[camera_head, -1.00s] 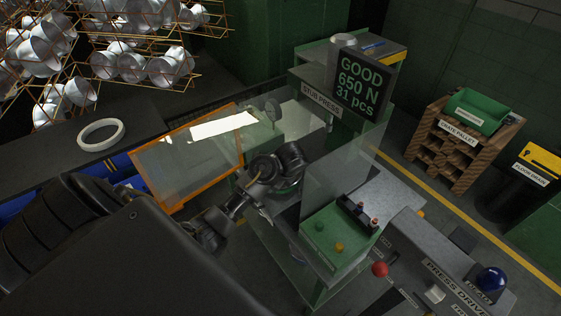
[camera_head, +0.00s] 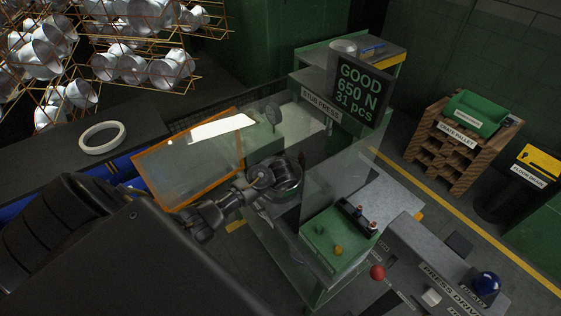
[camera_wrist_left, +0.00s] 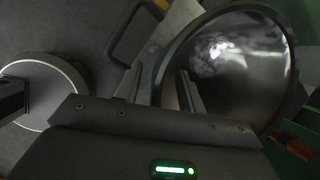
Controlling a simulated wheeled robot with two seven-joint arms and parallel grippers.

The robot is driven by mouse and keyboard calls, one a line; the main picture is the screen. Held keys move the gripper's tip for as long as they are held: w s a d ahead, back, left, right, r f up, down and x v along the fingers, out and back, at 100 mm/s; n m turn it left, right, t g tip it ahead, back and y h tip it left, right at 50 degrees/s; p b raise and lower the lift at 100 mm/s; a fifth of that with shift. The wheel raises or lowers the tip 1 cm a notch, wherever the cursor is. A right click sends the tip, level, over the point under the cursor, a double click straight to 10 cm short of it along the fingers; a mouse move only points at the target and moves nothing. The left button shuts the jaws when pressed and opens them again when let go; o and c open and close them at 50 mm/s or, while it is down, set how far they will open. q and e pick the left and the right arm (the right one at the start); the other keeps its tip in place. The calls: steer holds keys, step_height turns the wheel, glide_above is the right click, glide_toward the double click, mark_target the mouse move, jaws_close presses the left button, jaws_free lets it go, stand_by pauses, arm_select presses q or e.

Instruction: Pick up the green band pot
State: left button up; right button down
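The pot (camera_head: 289,179), a dark shiny metal cylinder, stands at the stud press in the middle of the head view; a green tint shows low on its side. In the left wrist view the pot (camera_wrist_left: 237,68) is large, its round mouth facing the camera. My left gripper (camera_wrist_left: 162,88) is at its near-left rim. Its two fingers are apart, one outside the rim and one in front of the mouth; contact cannot be told. In the head view my left gripper (camera_head: 264,190) is dark against the pot, its fingertips unclear. My right gripper is not in view.
The orange-framed clear guard (camera_head: 190,160) stands left of the pot, and a clear panel (camera_head: 335,175) stands right. The green control box (camera_head: 338,245) is in front. Wire racks of metal pots (camera_head: 130,60) hang at upper left. A white ring (camera_head: 102,138) lies on the dark bench.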

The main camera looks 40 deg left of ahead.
arm_select(q)
jaws_close()
steer(key=shift+d, duration=0.1)
stand_by(1.2)
